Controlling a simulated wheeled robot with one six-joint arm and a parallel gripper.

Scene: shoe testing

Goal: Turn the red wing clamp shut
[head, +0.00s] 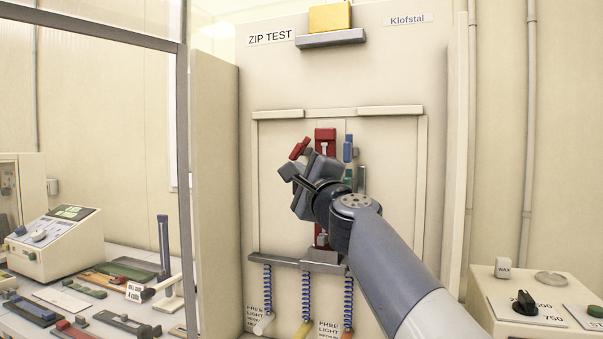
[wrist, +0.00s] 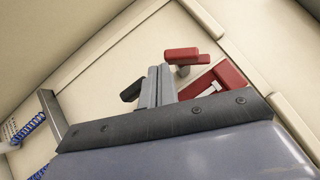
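The red wing clamp (head: 300,148) shows in the head view just left of the top of a red vertical holder (head: 325,140), its wing tilted. In the wrist view the clamp's red wing (wrist: 180,56) lies just beyond my fingertips, with the red holder (wrist: 215,84) to its right. My gripper (head: 291,173) is below and slightly left of the clamp in the head view. In the wrist view its two grey fingers (wrist: 155,84) lie side by side with only a thin seam between them, and nothing shows between them. My gripper hides the lower clamp and middle of the holder.
A blue clamp (head: 348,148) sits right of the red holder, close to my wrist. A grey bar (head: 282,262) with coiled cords hangs below. A ledge (head: 390,111) runs above. A cluttered bench is at left and a control box (head: 530,305) at right.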

